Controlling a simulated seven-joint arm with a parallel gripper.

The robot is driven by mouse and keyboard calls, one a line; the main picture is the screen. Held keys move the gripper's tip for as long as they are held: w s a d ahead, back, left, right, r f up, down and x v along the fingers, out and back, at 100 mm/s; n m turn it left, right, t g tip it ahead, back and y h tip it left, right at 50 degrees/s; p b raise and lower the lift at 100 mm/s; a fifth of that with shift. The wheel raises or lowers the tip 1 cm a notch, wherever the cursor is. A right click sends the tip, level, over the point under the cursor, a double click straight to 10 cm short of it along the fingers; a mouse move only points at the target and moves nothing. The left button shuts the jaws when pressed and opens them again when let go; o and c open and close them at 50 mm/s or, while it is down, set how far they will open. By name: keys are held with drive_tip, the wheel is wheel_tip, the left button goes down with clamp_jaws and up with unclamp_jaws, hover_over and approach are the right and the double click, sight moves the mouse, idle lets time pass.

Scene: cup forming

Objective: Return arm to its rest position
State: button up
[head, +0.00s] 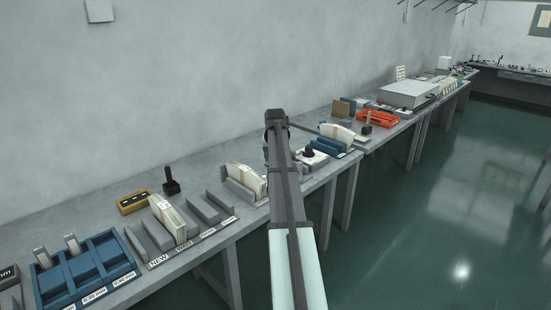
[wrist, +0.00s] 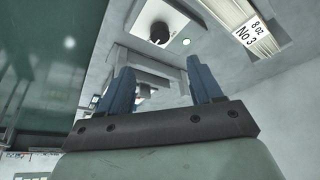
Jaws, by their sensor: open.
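My arm (head: 288,200) stretches from the bottom of the head view up over the front of the bench, its far end near the middle of the picture. In the wrist view my gripper (wrist: 160,85) shows two dark blue fingers set well apart, with nothing held between them. The gripper itself is hidden behind the arm in the head view. Past the fingers, the wrist view shows a white plate with a black round knob (wrist: 160,33) and a white stack labelled "8 oz No 3" (wrist: 250,30).
The long grey bench (head: 85,220) runs along the wall. It carries a blue tray (head: 85,270), a black upright tool (head: 171,182), stacks of white blanks (head: 175,218), a blue holder (head: 322,143) and an orange tray (head: 377,118). The green floor (head: 400,230) at right is clear.

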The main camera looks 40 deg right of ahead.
idle(0.3)
drive_tip(key=s+a+f+m, duration=0.2)
drive_tip(key=s+a+f, duration=0.4)
drive_tip(key=a, duration=0.2)
drive_tip(key=s+a+f+m, duration=0.2)
drive_tip(key=s+a+f, duration=0.35)
drive_tip(key=a, duration=0.25)
drive_tip(key=s+a+f+n+g+y, duration=0.1)
drive_tip(key=s+a+f+n+g, duration=0.2)
drive_tip(key=a+f, duration=1.05)
drive_tip(key=s+a+f+n+g+y, duration=0.1)
drive_tip(key=s+a+f+n, duration=0.3)
drive_tip(key=a+f, duration=0.95)
drive_tip(key=s+a+f+n+g, duration=0.2)
drive_tip(key=s+a+f, duration=0.3)
drive_tip(key=s, duration=0.4)
drive_tip(key=s+a+f+n+g, duration=0.2)
drive_tip(key=s+a+f, duration=0.2)
drive_tip(key=s+f, duration=0.3)
drive_tip(key=s+a+f+n+g+y, duration=0.1)
drive_tip(key=s+a+f, duration=0.4)
drive_tip(key=s, duration=0.6)
drive_tip(key=shift+s+a+f+n+g, duration=0.2)
drive_tip(key=shift+a+f+n+g, duration=0.2)
drive_tip(key=shift+f+n, duration=0.3)
